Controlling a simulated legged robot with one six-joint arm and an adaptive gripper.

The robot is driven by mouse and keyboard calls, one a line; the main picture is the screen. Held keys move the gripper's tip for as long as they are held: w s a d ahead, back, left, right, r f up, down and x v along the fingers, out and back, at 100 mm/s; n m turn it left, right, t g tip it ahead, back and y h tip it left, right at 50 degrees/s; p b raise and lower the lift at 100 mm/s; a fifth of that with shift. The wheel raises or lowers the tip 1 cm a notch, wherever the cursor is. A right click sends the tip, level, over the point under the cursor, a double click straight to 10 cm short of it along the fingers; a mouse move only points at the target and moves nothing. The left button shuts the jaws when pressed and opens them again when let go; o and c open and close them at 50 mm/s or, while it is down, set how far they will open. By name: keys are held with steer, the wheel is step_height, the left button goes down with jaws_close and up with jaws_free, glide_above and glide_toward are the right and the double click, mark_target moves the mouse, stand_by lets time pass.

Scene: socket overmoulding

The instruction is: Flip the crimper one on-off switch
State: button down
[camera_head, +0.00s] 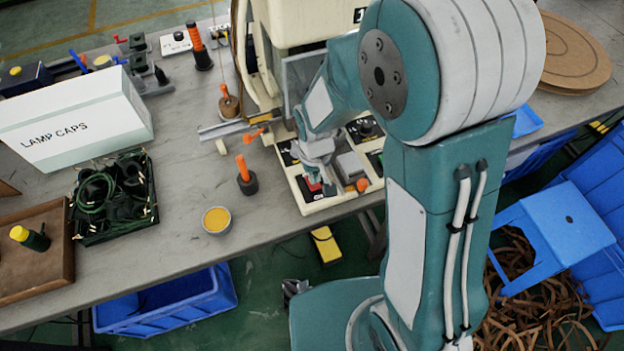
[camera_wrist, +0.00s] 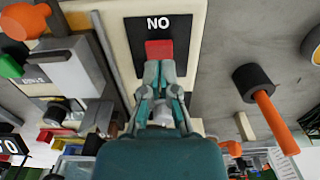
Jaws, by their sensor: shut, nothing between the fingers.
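The crimper one (camera_head: 300,22) is a cream machine with a "1" mark, standing at the table's far side in the head view. Its on-off switch (camera_head: 312,184) is a small red rocker at the front of the base. In the wrist view the red switch (camera_wrist: 159,49) sits on a black plate (camera_wrist: 188,35) whose upside-down lettering shows as "NO". My gripper (camera_wrist: 160,68) is shut and empty, its fingertips right at the lower edge of the red switch; I cannot tell whether they touch. In the head view my gripper (camera_head: 324,180) is over the base, partly covering it.
A black-based orange-handled tool (camera_head: 245,175) and a cup of yellow stuff (camera_head: 216,220) stand left of the base. Bare table lies between.

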mark_target(315, 185)
steer(key=shift+f, duration=1.25)
stand_by(0.7)
steer(key=shift+r, duration=3.55)
steer(key=shift+d+r, duration=0.1)
steer(key=shift+r, duration=0.15)
steer(key=s+d+r+m+t, duration=0.1)
steer(key=s+d+r+t, duration=0.1)
steer(key=r, duration=0.4)
steer(key=s+d+r+m+t, duration=0.1)
steer(key=s+d+r, duration=0.4)
steer(key=s+r, duration=0.1)
steer(key=s+d+r+m+t, duration=0.1)
steer(key=s+d+r+t, duration=0.1)
steer(key=r, duration=0.5)
steer(key=s+d, duration=0.1)
steer(key=s, duration=0.1)
steer(key=shift+s+d+r+t, duration=0.3)
steer(key=shift+s, duration=0.05)
